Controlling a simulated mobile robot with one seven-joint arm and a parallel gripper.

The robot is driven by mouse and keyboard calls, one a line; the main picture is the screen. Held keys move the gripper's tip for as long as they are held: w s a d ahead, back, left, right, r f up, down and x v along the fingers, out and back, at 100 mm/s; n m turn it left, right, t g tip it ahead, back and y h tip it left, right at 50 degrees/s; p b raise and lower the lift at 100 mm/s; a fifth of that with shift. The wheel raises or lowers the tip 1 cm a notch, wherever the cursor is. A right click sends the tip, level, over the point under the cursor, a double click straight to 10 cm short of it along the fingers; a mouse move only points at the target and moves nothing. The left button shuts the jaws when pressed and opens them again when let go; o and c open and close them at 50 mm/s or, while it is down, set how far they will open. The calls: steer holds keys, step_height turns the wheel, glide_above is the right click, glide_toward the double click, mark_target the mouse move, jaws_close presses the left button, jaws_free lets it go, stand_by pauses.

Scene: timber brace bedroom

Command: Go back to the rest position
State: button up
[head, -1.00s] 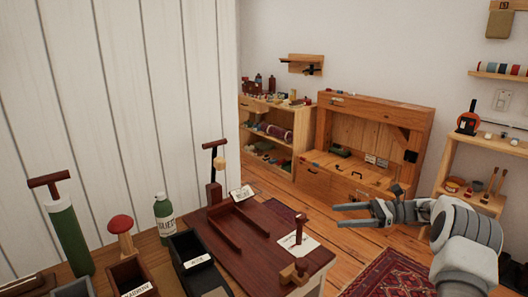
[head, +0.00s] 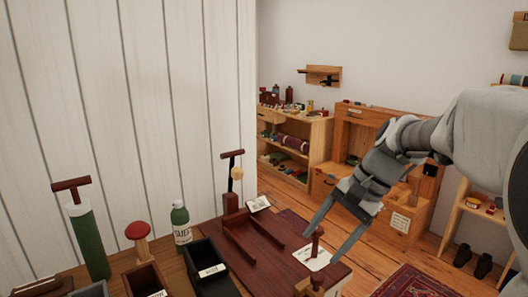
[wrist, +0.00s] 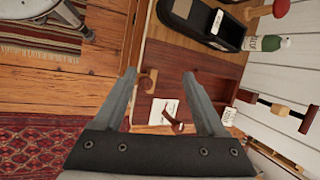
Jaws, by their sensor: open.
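My gripper (head: 326,245) is open, its two grey fingers pointing down and to the left near the right side of the dark red-brown workbench top (head: 262,262). I cannot tell whether a finger touches anything on the bench.
A green bottle (head: 181,222), a red-capped wooden peg (head: 137,232) and dark bins (head: 212,262) stand left of the bench top. A T-handled post (head: 231,180) stands at its back. Shelves (head: 300,150) line the far wall.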

steer(key=s+d+f+n+t+h, duration=0.15)
steer(key=s+n+t+h, duration=0.55)
steer(key=s, duration=1)
step_height(320, 180, up, 14)
steer(key=n+g+y+p, duration=0.1)
steer(key=g+p, duration=0.1)
steer(key=p, duration=1.2)
steer(key=shift+w+d+r+n+y, duration=0.15)
steer(key=shift+d+n+y, duration=0.15)
steer(key=shift+n, duration=0.1)
